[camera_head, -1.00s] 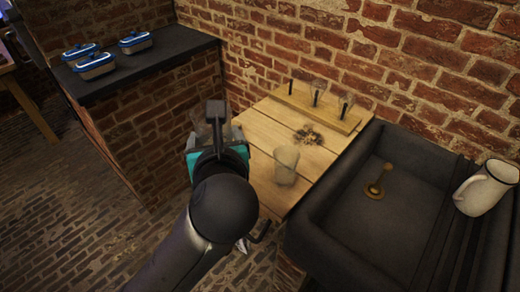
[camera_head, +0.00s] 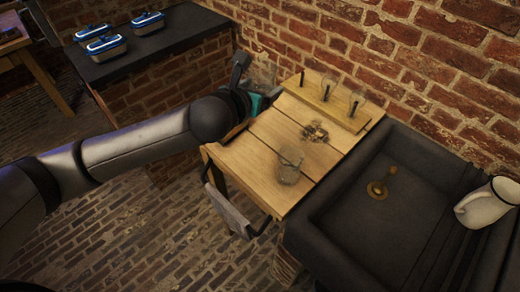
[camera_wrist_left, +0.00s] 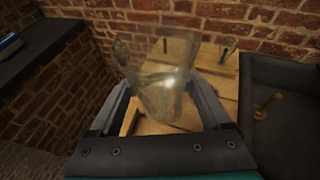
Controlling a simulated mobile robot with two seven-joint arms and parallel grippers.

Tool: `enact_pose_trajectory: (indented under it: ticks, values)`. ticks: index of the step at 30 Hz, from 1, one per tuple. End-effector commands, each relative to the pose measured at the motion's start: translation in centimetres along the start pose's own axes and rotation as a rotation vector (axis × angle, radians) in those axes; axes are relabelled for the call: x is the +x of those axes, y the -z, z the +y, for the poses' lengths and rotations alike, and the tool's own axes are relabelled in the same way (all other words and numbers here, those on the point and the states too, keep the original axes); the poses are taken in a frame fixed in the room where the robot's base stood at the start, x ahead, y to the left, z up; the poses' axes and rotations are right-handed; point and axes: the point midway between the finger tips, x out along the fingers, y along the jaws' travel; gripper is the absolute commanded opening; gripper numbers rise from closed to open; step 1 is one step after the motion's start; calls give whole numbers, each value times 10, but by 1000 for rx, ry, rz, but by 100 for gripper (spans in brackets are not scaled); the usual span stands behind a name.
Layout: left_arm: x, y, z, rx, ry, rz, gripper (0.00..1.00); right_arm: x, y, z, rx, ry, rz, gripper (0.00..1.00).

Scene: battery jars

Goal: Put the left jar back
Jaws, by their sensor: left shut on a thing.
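My left gripper (camera_head: 258,92) is shut on a clear glass jar (camera_head: 264,72) near the back-left corner of the wooden counter. In the left wrist view the jar (camera_wrist_left: 160,92) stands between the two fingers, and pegs show behind it. A wooden rack (camera_head: 338,114) lies along the wall with three dark pegs. The left peg (camera_head: 302,79) looks bare. The held jar's base is partly hidden by the gripper. My right gripper is not in view.
A clear glass (camera_head: 289,167) stands on the counter (camera_head: 250,165), near a small cluttered pile (camera_head: 315,132). A dark sink (camera_head: 395,220) and a white jug (camera_head: 488,204) are at right. Several blue-lidded boxes (camera_head: 106,47) sit on the dark ledge. A cloth (camera_head: 230,213) hangs at the counter's front.

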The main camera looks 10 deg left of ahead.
Motion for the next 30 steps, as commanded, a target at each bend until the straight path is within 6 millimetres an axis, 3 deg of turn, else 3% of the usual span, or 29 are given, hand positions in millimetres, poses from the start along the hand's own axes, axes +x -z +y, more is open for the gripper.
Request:
enact_pose_trajectory:
  ticks: [5, 18, 30]
  values:
    - [11, 24, 4, -1, 2, 2, 7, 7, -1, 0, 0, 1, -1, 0]
    - [53, 125, 3, -1, 2, 0, 7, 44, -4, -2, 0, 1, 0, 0]
    - [67, 158, 3, -1, 3, 0, 7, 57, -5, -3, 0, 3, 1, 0]
